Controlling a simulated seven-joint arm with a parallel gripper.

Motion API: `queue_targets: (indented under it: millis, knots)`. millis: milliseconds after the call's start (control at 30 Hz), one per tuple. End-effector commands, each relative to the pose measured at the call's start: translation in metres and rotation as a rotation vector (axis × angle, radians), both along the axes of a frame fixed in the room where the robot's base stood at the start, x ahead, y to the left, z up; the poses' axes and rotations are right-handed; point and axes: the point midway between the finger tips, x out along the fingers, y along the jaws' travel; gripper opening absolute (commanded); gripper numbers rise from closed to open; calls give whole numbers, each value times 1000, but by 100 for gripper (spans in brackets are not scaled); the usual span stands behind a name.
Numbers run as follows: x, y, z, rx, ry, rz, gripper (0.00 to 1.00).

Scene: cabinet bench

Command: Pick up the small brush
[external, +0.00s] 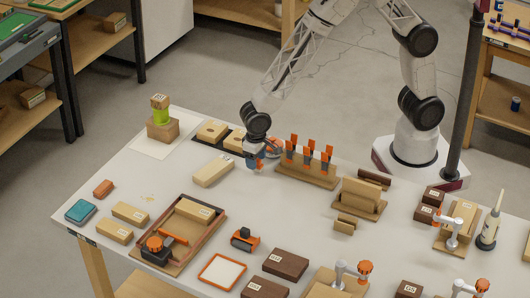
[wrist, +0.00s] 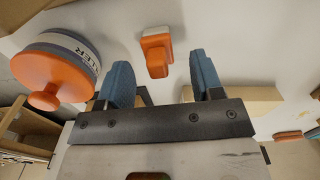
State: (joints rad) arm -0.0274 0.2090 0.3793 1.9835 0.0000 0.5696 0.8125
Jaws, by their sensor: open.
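A small orange block with a pale edge, which looks like the small brush (wrist: 155,53), lies on the white tabletop in the wrist view. It sits just beyond my fingertips, between their lines, slightly nearer the left finger. My gripper (wrist: 160,74) is open with its two blue fingers apart and nothing between them. In the external view my gripper (external: 254,161) points down, low over the back middle of the table. There the brush is mostly hidden by the gripper, and I cannot tell its outline.
A round container with an orange knobbed lid (wrist: 52,78) stands close to the left finger. A pale wood block (external: 212,171) lies left of my gripper in the external view. A wooden rack of orange-handled tools (external: 305,176) stands to the right. Bare tabletop lies in front.

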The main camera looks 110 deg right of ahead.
Motion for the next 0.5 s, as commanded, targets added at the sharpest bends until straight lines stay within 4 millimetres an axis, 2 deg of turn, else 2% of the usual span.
queue_targets:
  millis: [200, 500]
  knots:
    - [0, 0, -20, 0, 1, 0, 60]
    - [0, 0, -24, 0, 0, 0, 60]
